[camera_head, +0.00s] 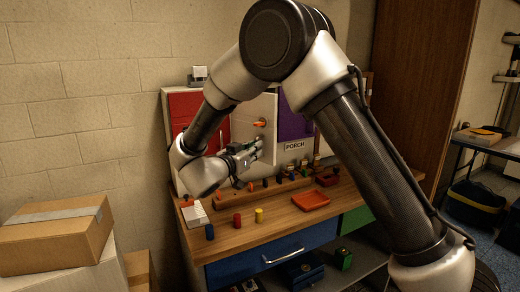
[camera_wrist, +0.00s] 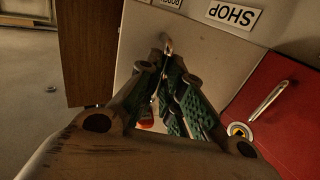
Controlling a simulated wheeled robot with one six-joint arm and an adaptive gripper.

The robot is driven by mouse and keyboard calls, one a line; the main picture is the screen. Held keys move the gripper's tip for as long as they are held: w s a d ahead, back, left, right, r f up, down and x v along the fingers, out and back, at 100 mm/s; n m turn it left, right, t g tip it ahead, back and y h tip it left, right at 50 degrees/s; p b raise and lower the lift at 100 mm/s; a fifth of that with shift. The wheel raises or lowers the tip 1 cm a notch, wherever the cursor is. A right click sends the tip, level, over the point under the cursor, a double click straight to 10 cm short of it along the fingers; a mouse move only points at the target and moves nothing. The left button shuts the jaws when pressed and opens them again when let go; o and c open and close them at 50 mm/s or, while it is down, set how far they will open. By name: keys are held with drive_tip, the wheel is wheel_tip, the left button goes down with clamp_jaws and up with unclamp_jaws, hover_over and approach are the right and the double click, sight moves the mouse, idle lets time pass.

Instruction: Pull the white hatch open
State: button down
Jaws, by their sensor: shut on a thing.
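The white hatch (camera_head: 252,107) is in the middle of the cabinet front, with an orange key-like piece (camera_head: 260,123) on it. In the wrist view the hatch (camera_wrist: 205,55) is a pale panel behind my fingers. A metal handle (camera_wrist: 167,43) shows at my fingertips. My gripper (camera_head: 252,153) is at the lower part of the hatch. In the wrist view my gripper (camera_wrist: 165,68) has its green-padded fingers closed around the handle, hiding much of it. A red-orange piece (camera_wrist: 147,118) shows between the fingers. I cannot tell whether the hatch stands ajar.
A red hatch (camera_head: 185,105) is left of the white one and a purple hatch (camera_head: 292,122) is right. Cardboard boxes (camera_head: 55,232) stand at left.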

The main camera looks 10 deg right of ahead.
drive_tip(key=a, duration=0.8)
drive_tip(key=shift+s+a+r, duration=0.2)
drive_tip(key=shift+s+a, duration=0.15)
drive_tip(key=shift+s, duration=0.1)
idle(0.5)
drive_tip(key=c, duration=1.7)
unclamp_jaws()
drive_tip(key=shift+w+f, duration=0.15)
drive_tip(key=shift+o, duration=0.7)
drive_tip(key=v, duration=1.2)
